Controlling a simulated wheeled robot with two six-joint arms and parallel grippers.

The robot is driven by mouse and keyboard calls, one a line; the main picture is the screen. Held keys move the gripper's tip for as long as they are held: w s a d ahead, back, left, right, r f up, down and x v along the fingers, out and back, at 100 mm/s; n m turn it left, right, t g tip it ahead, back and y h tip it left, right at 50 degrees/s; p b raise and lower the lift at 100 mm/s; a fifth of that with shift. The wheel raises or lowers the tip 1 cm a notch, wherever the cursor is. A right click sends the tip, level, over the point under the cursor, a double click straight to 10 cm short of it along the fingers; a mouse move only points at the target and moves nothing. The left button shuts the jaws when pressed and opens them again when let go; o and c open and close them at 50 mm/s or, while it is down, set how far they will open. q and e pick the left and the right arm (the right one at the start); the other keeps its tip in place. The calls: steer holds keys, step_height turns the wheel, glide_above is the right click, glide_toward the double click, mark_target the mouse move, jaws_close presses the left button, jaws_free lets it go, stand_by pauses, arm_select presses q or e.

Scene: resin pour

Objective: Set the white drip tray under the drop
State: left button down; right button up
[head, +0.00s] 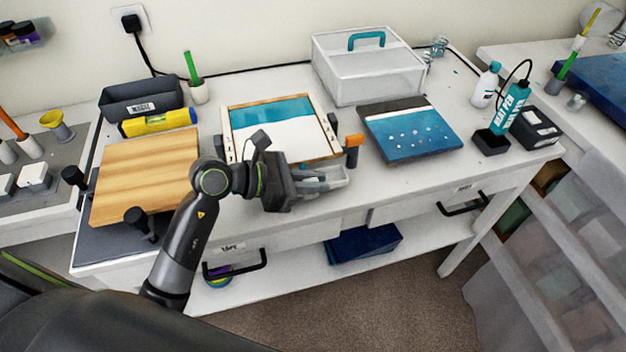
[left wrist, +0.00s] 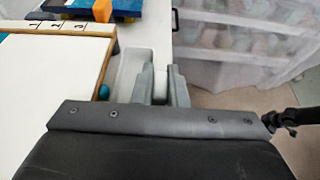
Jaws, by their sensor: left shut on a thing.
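The white drip tray (head: 338,174) is at the front edge of the table, below the near right corner of a wood-framed panel (head: 281,143) coated teal and white. My left gripper (head: 322,178) is shut on the tray's near side. In the left wrist view the gripper's fingers (left wrist: 161,78) pinch the wall of the tray (left wrist: 132,68), which runs beside the panel's edge. A small teal drop (left wrist: 103,91) shows at that edge, next to the tray. The gripper hides part of the tray, so whether it rests on the table is unclear. My right gripper is out of view.
An orange-topped clamp (head: 353,143) stands by the panel's right corner. To the right lies a blue panel with white dots (head: 411,130). A wooden board (head: 147,175) lies left, with dark clamps near it. A clear lidded box (head: 368,70) stands behind.

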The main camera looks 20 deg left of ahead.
arm_select(q)
steer(key=shift+f+b, duration=0.7)
steer(key=c, duration=1.4)
jaws_free()
steer(key=shift+c, duration=0.2)
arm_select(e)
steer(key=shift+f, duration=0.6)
